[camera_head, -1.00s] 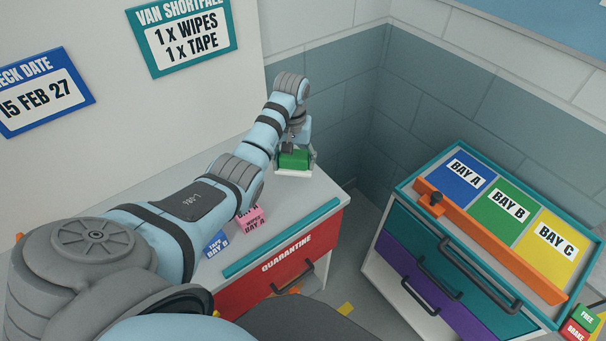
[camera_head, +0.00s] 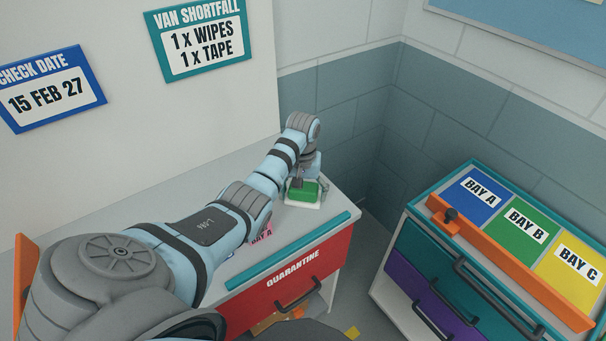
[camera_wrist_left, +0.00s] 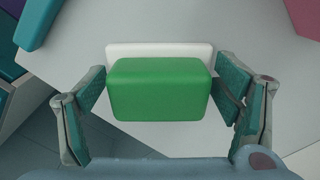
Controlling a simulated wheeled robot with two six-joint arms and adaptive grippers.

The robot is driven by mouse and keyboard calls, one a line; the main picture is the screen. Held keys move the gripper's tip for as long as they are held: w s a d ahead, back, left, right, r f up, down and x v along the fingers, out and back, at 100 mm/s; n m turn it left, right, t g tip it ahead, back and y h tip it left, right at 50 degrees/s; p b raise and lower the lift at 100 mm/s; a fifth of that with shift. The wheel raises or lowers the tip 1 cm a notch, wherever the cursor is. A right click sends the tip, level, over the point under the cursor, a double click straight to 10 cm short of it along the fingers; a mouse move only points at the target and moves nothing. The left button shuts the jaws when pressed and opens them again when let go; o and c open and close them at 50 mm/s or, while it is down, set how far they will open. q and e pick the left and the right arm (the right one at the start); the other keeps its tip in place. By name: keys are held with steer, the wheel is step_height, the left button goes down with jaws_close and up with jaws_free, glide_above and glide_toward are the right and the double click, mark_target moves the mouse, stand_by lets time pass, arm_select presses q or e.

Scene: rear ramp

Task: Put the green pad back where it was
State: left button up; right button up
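The green pad (camera_head: 306,191) is at the far right end of the counter, with a white base (camera_head: 291,201) beneath it. In the left wrist view the pad (camera_wrist_left: 159,90) fills the middle, and the white base (camera_wrist_left: 150,49) shows beyond it. In the head view the wrist partly covers the pad's back. My right gripper is not in view.
The counter (camera_head: 330,197) has a teal strip (camera_head: 290,252) along its front, above the red QUARANTINE drawer (camera_head: 300,278). A pink box (camera_head: 262,234) is mostly hidden behind my left arm. A cabinet with bays A, B and C (camera_head: 524,222) stands at the right, across a gap.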

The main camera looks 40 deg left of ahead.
arm_select(q)
steer(key=shift+r, duration=0.25)
step_height(320, 180, up, 8)
steer(key=shift+r+p, duration=0.15)
steer(key=shift+p, duration=0.55)
step_height(320, 180, up, 4)
steer(key=p, duration=0.2)
steer(key=shift+p, duration=0.4)
steer(key=shift+f, duration=0.25)
